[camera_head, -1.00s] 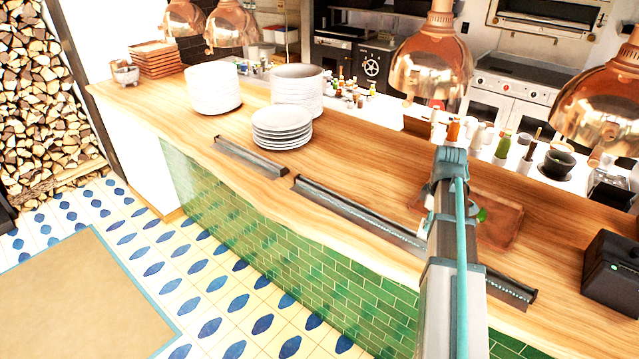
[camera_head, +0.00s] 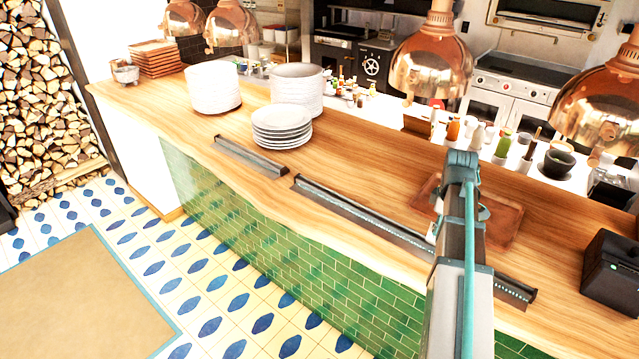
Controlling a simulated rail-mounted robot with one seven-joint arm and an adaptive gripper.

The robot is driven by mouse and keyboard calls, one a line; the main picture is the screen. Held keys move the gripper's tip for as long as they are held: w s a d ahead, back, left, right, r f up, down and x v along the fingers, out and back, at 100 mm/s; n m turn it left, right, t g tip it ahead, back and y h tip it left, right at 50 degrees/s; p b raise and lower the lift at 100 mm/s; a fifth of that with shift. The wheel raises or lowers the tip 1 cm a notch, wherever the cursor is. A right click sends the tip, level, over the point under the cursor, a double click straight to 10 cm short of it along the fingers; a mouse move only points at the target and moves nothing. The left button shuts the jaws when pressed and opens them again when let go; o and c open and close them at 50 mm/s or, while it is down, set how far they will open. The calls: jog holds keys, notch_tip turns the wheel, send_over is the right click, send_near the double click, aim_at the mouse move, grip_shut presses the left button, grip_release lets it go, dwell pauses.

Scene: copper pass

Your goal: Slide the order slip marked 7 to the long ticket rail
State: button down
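The long ticket rail (camera_head: 365,214) is a dark metal strip along the front edge of the wooden counter. My arm crosses in front of its right part, and its right end shows beyond the arm. A shorter ticket rail (camera_head: 250,157) lies in line with it to the left. I cannot make out an order slip or a number 7 on either rail. My gripper (camera_head: 484,212) is mostly hidden behind my own arm, over the counter beside a brown wooden tray (camera_head: 504,222). Its fingers and anything in them cannot be seen.
Stacks of white plates (camera_head: 282,127) stand behind the short rail. A black box (camera_head: 611,270) sits at the right. Copper lamps (camera_head: 432,58) hang over the counter. Bottles and bowls line the back. The counter between plates and tray is clear.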

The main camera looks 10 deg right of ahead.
jog(key=shift+s+d, duration=1.85)
jog(key=shift+s, duration=0.3)
jog(key=shift+s+d, duration=1.15)
jog(key=shift+s, duration=0.2)
jog(key=shift+s+d, duration=1.15)
jog(key=shift+s, duration=0.15)
jog(key=shift+s+d, duration=0.1)
jog(key=shift+s+d, duration=1.75)
jog(key=shift+s, duration=0.3)
jog(key=c, duration=0.7)
grip_release()
jog(key=shift+r, duration=0.1)
